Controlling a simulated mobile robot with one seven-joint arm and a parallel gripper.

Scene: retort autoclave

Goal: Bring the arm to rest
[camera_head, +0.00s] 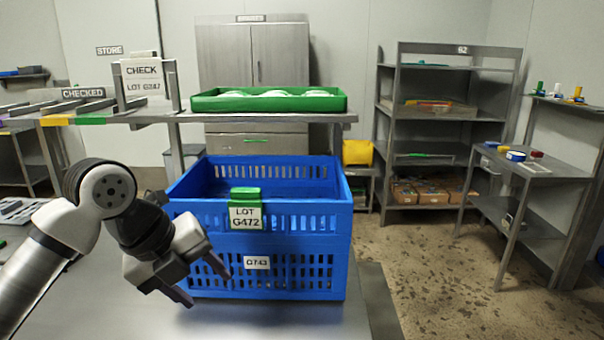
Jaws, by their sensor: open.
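My gripper (205,284) is at the end of my arm in the lower left of the head view. It is open and I see nothing between its fingers. The arm is bent, with the gripper pointing down and to the right. The gripper is in front of the lower left corner of a blue crate (318,222); I cannot tell whether they touch. The crate stands on a grey metal table (270,322) and carries a "LOT G472" card (246,216) under a green clip, and a "G743" label (257,262).
Behind the crate, a raised metal shelf (270,117) holds a green tray (215,103) and a "CHECK LOT G247" sign (142,80). A shelf rack (440,128) and a side table (545,168) with small coloured items stand at the right. The floor (420,262) between is clear.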

